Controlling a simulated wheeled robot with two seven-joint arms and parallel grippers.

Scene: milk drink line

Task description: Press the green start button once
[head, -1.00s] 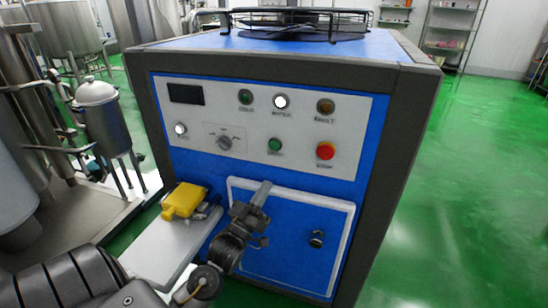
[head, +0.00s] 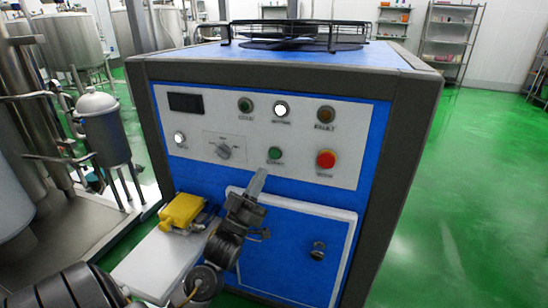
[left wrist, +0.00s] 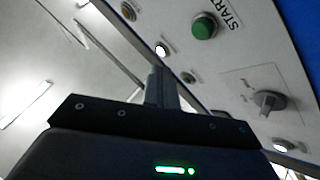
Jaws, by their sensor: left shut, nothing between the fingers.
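The green start button (head: 275,153) is on the white control panel (head: 350,150) of the blue machine, left of the red button. In the left wrist view the start button (left wrist: 204,27) sits beside the word START, up and right of my fingers. My left gripper (head: 260,173) is shut and empty. In the head view its tip appears just below and left of the button, with a small gap in the picture. The left wrist view shows its closed fingers (left wrist: 161,88) apart from the button. My right gripper is not in view.
A red button (head: 326,159), a selector knob (head: 224,151) and several lamps share the panel, including a green lamp (head: 245,104). A yellow object (head: 181,211) lies on a pale shelf at the machine's left. A door with a black knob (head: 318,250) is below.

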